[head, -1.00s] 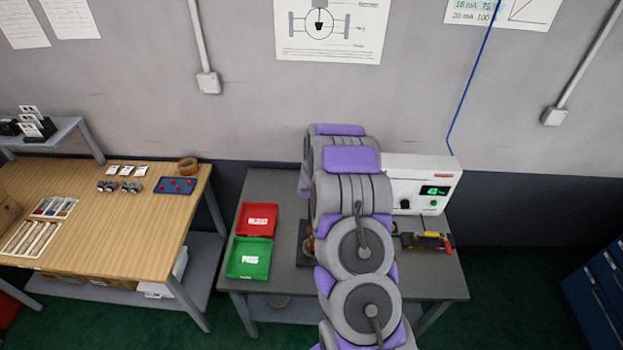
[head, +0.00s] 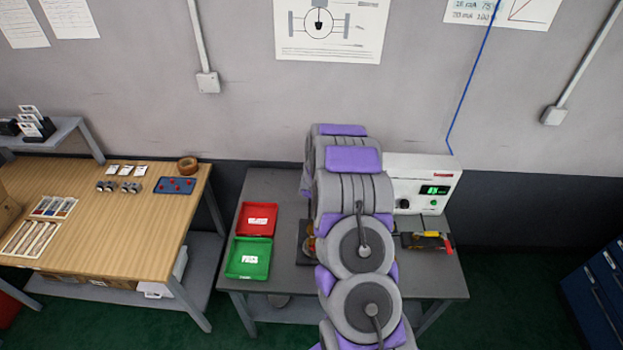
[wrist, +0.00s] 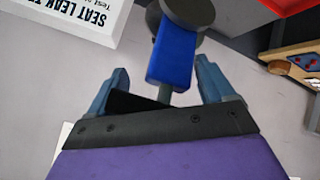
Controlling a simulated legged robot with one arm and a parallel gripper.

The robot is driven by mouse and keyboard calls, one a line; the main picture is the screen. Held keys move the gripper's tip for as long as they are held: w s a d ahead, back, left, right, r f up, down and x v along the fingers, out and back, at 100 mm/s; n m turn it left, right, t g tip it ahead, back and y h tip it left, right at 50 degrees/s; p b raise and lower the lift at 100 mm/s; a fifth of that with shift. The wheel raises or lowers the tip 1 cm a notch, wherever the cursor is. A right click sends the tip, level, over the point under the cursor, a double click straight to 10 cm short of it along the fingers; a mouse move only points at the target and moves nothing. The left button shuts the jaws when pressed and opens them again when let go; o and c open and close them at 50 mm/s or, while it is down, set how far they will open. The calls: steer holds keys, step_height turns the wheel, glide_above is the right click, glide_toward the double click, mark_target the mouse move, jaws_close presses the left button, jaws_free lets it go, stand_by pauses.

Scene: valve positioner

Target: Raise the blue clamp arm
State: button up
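The blue clamp arm (wrist: 173,54) is a blue bar in the wrist view, attached to a dark grey round part (wrist: 187,13) at its far end. A thin grey stem shows below its near end. My gripper (wrist: 163,72) is open, with one blue-grey finger on each side of the near end of the bar. Gaps show between the bar and both fingers, and neither finger is seen touching it. In the head view my own arm hides the gripper and the clamp arm.
The grey bench (head: 272,190) holds a red tray (head: 257,219), a green tray (head: 249,258), a white box with a green display (head: 424,180) and yellow- and red-handled tools (head: 430,241). A wooden table (head: 150,220) stands left. A "SEAT LEAK" sign (wrist: 75,18) shows in the wrist view.

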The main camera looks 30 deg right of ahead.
steer(key=o, duration=0.3)
steer(key=shift+w+d+f, duration=0.15)
steer(key=shift+d, duration=0.65)
steer(key=shift+w+a+r, duration=0.15)
steer(key=shift+a+r, duration=0.1)
steer(key=shift+a, duration=0.55)
steer(key=shift+s+a+r, duration=0.2)
steer(key=shift+a+r, duration=0.15)
steer(key=shift+a, duration=0.1)
steer(key=shift+s+a+r, duration=0.2)
steer(key=shift+s+r, duration=0.05)
steer(key=s+r, duration=0.1)
steer(key=s+r+b, duration=0.1)
steer(key=s, duration=0.1)
steer(key=shift+a+r, duration=0.15)
steer(key=shift+r, duration=0.05)
steer(key=b+v, duration=0.1)
steer(key=v, duration=1)
steer(key=shift+a+b, duration=0.3)
steer(key=shift+b, duration=0.1)
